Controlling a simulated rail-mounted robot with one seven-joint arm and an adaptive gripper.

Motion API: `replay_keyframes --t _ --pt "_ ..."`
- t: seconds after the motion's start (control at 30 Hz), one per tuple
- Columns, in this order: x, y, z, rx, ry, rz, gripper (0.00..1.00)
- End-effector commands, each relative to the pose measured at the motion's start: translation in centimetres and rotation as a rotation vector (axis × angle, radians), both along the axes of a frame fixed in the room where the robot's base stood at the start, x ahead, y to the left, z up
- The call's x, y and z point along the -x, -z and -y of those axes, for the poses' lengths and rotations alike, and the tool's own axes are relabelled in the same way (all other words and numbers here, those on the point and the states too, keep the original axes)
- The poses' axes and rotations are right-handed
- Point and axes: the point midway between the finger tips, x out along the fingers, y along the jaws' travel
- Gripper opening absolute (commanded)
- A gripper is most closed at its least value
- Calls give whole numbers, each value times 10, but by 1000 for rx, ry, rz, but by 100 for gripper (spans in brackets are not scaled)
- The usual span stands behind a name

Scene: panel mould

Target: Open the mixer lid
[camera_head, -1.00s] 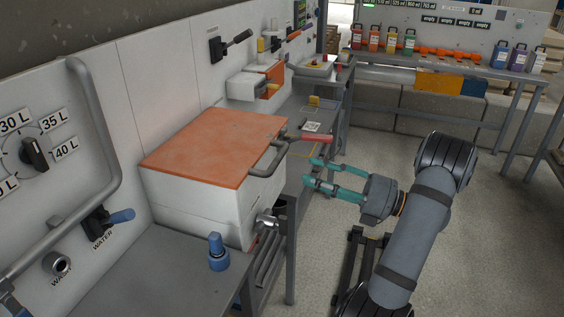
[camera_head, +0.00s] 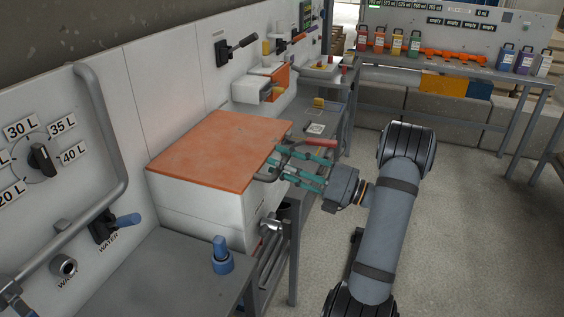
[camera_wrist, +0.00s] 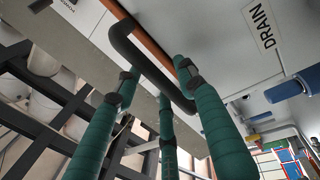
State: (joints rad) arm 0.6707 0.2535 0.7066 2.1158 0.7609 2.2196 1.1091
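The mixer is a white box (camera_head: 215,203) with a flat orange lid (camera_head: 215,150), which lies closed on top. A dark bent bar handle (camera_head: 266,177) is on the lid's front edge; it also shows in the wrist view (camera_wrist: 150,70). My gripper (camera_head: 284,165) is at this handle, its teal fingers reaching in from the right. In the wrist view my gripper's fingers (camera_wrist: 160,85) are spread, with the handle bar passing among them. Whether any finger touches the bar I cannot tell. The fingers partly hide the handle in the head view.
A blue-topped fitting (camera_head: 221,256) stands on the grey bench left of the mixer. A metal drain outlet (camera_head: 271,226) sticks out below the box, and a DRAIN label (camera_wrist: 258,25) shows in the wrist view. The floor right of my arm is clear.

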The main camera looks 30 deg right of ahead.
Motion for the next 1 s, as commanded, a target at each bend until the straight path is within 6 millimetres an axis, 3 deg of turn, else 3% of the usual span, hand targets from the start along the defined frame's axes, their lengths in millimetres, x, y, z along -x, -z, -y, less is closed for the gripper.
replay_keyframes --t 0.2,0.87,1.0 --pt "0 0 0 0 0 0 39" --pt "0 0 0 1 -1 -1 1" --pt "0 0 0 1 -1 -1 0"
